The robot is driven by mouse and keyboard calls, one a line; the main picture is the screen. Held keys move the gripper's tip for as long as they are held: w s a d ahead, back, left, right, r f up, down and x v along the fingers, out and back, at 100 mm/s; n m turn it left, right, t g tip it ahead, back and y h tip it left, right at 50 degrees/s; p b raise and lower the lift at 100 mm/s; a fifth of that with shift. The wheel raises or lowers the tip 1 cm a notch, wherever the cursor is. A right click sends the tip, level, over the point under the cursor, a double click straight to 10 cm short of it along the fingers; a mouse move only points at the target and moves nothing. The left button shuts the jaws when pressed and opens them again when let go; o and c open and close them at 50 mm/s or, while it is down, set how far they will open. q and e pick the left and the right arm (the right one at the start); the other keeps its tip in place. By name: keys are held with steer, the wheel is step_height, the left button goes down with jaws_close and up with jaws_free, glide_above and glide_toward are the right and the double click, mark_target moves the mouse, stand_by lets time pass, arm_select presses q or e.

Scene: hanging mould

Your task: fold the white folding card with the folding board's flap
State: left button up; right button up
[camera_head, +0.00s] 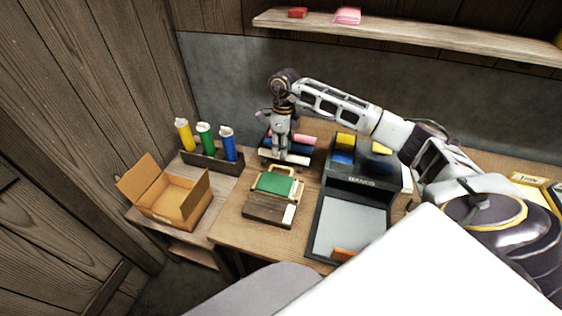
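My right gripper (290,157) points down at a dark rack holding pink, white and dark rolls or cards (305,139), behind the folding board. Its fingers are small here, and I cannot tell whether they are open or hold anything. What looks like the folding board (277,184) has a green top, a light wooden frame with a handle at the back, and a dark wooden front. A small white piece (289,214) shows at its front right; I cannot tell if it is the folding card or a label. My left gripper is not in view.
An open cardboard box (172,203) and a rack of yellow, green and blue tubes (207,146) stand at the left. A dark organiser labelled BANDS (361,182) and a grey tray (349,229) are to the right. A wall shelf (420,33) hangs above.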

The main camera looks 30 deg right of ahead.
mark_target(278, 179)
steer(key=f, duration=0.6)
steer(key=shift+s+a, duration=0.2)
steer(key=shift+a, duration=0.1)
steer(key=shift+f, duration=0.3)
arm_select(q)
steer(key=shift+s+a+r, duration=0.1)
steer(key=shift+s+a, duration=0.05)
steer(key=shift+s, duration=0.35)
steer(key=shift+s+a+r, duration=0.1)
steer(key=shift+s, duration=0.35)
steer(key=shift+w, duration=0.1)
arm_select(e)
steer(key=shift+c, duration=0.7)
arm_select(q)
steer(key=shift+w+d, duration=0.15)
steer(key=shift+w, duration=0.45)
arm_select(e)
jaws_close()
